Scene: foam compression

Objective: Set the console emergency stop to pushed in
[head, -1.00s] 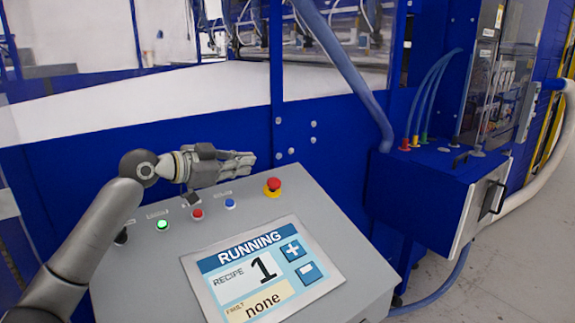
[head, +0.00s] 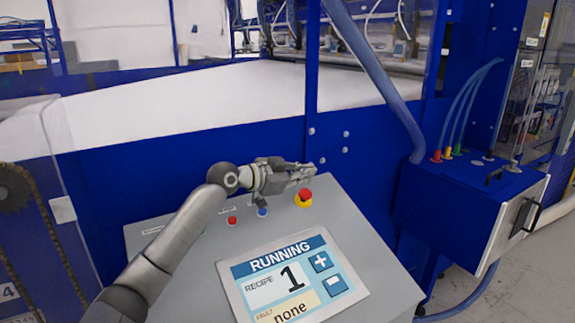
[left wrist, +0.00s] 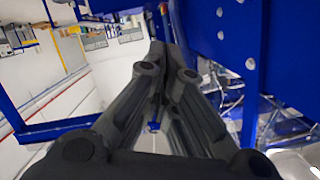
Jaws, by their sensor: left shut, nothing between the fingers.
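The emergency stop (head: 304,196) is a red mushroom button on a yellow base, at the far right part of the grey console's (head: 380,268) top. My left gripper (head: 311,172) is shut and empty. In the head view its fingertips show just above and behind the red button, with a small gap between them in the picture. In the left wrist view the fingers (left wrist: 160,75) are together and the button does not show. The console screen (head: 290,280) reads RUNNING, recipe 1, fault none. My right gripper is not in view.
A red button (head: 232,221) and a blue button (head: 262,212) sit left of the emergency stop. The blue machine wall (head: 130,200) stands close behind the console. A blue box (head: 455,205) with coloured hose fittings is at the right.

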